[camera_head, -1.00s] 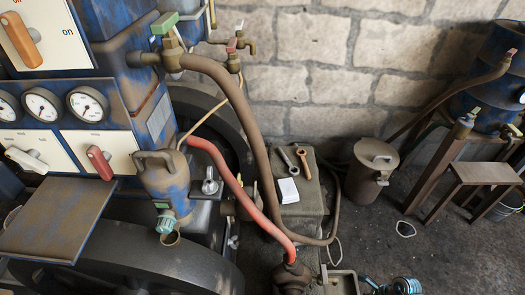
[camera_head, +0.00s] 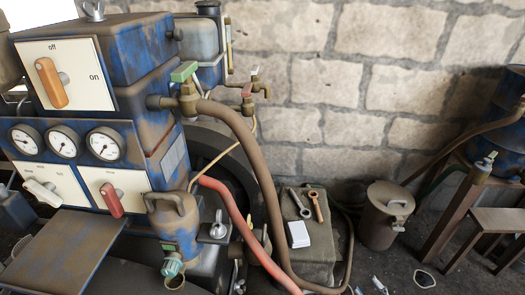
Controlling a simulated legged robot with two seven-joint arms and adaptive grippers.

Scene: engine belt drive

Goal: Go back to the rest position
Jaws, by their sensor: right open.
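Only the tips of my right gripper (camera_head: 368,288) show in the head view, at the bottom edge right of the middle. They are small, pale and bluish, set apart from each other with nothing seen between them. They are below the grey bench block and left of a pale ring on the floor. The rest of that gripper and its arm are cut off by the frame. My left gripper is not in view.
The blue engine (camera_head: 150,60) with gauges and levers fills the left. A brown hose (camera_head: 262,165) and a red hose (camera_head: 235,215) run down from it. Two wrenches (camera_head: 306,203) and a white block (camera_head: 298,234) lie on the bench block. A lidded can (camera_head: 386,215) stands right.

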